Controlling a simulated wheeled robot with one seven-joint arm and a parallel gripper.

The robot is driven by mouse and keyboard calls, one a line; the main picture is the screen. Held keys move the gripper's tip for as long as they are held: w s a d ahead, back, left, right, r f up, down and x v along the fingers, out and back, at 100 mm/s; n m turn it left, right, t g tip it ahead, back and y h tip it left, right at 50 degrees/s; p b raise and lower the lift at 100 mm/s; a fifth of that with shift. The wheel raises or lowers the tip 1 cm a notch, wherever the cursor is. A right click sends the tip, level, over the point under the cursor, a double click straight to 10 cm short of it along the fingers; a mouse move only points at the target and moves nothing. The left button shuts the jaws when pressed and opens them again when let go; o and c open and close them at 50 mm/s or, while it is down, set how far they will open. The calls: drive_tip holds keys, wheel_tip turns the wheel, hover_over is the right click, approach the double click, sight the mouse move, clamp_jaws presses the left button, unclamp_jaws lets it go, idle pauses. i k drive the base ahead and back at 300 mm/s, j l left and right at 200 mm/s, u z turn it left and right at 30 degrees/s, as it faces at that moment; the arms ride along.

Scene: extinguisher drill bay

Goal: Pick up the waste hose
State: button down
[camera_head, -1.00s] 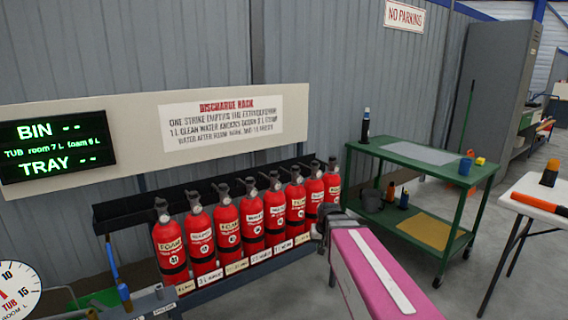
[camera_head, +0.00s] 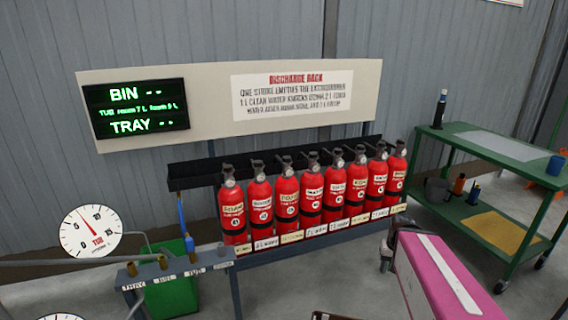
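No hose that I can surely name as the waste hose shows. A thin blue piece (camera_head: 188,243) stands upright at the left end of the extinguisher rack, by the green bin (camera_head: 172,291). A grey pipe or hose (camera_head: 60,262) runs in from the left edge to a small grey stand (camera_head: 180,271). The stand has several brass-coloured fittings on top and labels on its front, TRAY and TUB among them. My gripper cannot be made out.
Several red extinguishers (camera_head: 312,193) stand in a rack (camera_head: 300,240) along the wall. A round gauge (camera_head: 91,232) is at left. A pink-topped wheeled piece (camera_head: 440,280) stands at lower right, before a green trolley (camera_head: 440,133). Grey floor (camera_head: 280,285) is clear in front of the rack.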

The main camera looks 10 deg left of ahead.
sight(189, 245)
drive_tip(key=k+l+u, duration=0.1)
drive_tip(key=u, duration=2.05)
